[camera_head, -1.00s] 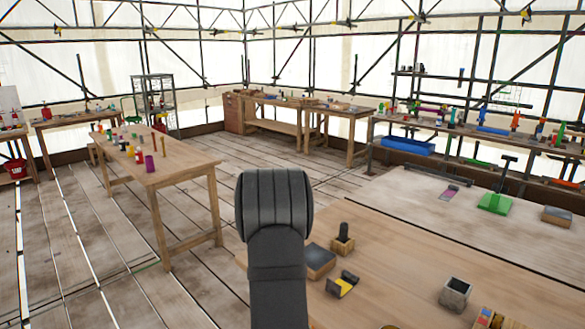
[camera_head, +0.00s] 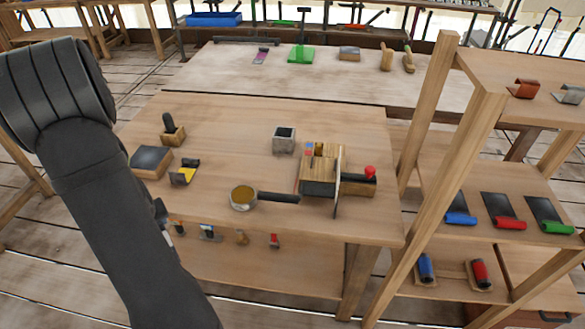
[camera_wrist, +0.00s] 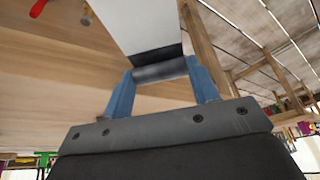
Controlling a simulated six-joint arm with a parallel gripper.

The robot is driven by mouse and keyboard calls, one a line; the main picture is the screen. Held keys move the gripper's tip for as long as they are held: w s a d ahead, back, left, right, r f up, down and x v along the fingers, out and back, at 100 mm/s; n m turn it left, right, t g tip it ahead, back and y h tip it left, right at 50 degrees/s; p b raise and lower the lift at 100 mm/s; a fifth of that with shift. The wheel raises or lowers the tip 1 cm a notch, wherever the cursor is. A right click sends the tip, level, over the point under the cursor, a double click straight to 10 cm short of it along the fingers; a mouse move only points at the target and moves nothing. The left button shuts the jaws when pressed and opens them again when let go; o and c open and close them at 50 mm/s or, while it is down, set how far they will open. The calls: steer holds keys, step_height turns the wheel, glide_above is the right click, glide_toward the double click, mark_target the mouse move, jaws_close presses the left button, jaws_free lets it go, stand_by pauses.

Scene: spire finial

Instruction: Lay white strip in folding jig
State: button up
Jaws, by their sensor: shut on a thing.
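In the wrist view, my gripper (camera_wrist: 160,70) has its two blue fingers shut on the grey rolled end of a white strip (camera_wrist: 148,26). The flat white part reaches away from the fingers and out of the top of the picture. In the head view my arm covers the left side, and the strip is not seen there. A wooden block device with an upright metal plate and a red knob, which looks like the folding jig (camera_head: 322,188), stands on the near table, right of its middle, apart from my arm.
The near table (camera_head: 225,120) also holds a round tin with a dark handle (camera_head: 243,198), a grey cup (camera_head: 284,139), a dark-topped block (camera_head: 151,161) and a yellow-black piece (camera_head: 184,172). A wooden shelf rack (camera_head: 490,100) with coloured rolls stands close on the right.

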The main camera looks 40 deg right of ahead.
steer(key=w+d+r, duration=0.4)
steer(key=d+r, duration=0.1)
steer(key=r, duration=0.5)
steer(key=s+d+r+m+h, duration=0.1)
steer(key=s+d+r+m, duration=0.1)
steer(key=d, duration=0.8)
steer(key=s+d+r+m+h, duration=0.1)
steer(key=d+r+m, duration=0.1)
steer(key=d, duration=0.9)
steer(key=s+d+r+m+g+h, duration=0.1)
steer(key=s+d+r+m, duration=0.15)
steer(key=s+d, duration=1.1)
steer(key=s+d+r+m, duration=0.2)
steer(key=s+d+r, duration=0.2)
steer(key=s+d, duration=0.95)
steer(key=w+f, duration=0.2)
steer(key=w, duration=0.2)
steer(key=w+f, duration=0.2)
steer(key=w, duration=0.2)
steer(key=w+f, duration=0.2)
steer(key=w, duration=0.3)
steer(key=shift+d+f, duration=0.25)
steer(key=shift+f, duration=2.15)
